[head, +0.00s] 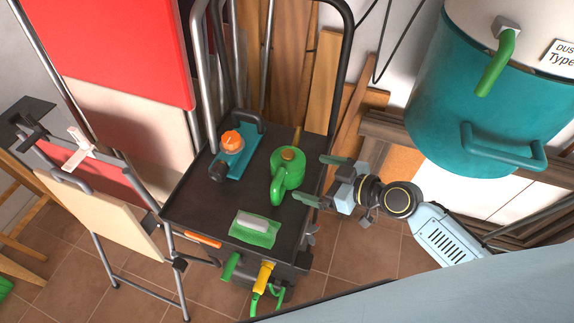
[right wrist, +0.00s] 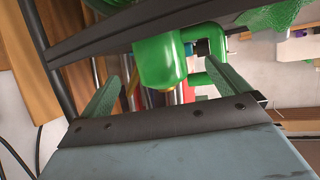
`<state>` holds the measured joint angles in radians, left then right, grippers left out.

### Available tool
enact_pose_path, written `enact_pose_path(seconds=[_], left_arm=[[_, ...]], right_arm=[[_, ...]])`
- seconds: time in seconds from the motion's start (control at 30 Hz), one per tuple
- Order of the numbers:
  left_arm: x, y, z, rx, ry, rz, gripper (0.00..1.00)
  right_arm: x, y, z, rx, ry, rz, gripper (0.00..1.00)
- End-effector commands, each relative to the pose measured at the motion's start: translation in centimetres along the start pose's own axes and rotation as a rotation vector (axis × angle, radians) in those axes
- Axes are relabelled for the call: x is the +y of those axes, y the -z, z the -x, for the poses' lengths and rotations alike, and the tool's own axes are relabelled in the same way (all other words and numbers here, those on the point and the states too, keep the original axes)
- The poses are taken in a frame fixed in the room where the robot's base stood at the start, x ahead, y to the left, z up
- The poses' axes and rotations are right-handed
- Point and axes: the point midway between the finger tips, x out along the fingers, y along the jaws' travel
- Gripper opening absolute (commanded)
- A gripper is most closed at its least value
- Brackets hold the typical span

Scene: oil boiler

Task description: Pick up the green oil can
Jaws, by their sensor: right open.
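The green oil can (head: 288,170) stands on the black cart top (head: 190,203), near its right edge, with its round cap and green handle showing in the head view. My right gripper (head: 312,178) reaches in from the right, with its fingers apart on the can's right side. In the right wrist view, the can (right wrist: 160,60) shows ahead between the two green fingers of the gripper (right wrist: 162,72), and nothing is clamped. I cannot tell how far the can lies between the fingers. My left gripper is not in view.
A blue tool with an orange knob (head: 232,140) and a green-and-white item (head: 255,229) share the cart top. The cart's tall black frame (head: 347,60) rises behind. A teal drum (head: 470,100) stands at right, a folding workbench (head: 105,205) at left.

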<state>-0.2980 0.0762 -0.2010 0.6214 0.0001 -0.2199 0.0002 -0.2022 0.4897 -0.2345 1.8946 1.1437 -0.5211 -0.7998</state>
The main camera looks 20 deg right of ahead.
Motion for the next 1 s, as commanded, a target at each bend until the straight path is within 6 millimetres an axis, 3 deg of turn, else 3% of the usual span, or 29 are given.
enact_pose_path(seconds=[0.6, 0.93, 1.0], left_arm=[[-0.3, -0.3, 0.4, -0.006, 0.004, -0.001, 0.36], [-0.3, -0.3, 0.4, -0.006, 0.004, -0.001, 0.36], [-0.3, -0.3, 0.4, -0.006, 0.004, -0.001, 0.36]], right_arm=[[0.2, -0.1, -7.0, -0.001, -0.002, -0.003, 1.00], [0.2, -0.2, -7.7, -0.002, -0.001, 0.000, 1.00], [0.2, -0.2, -7.7, -0.002, -0.001, -0.001, 0.91]])
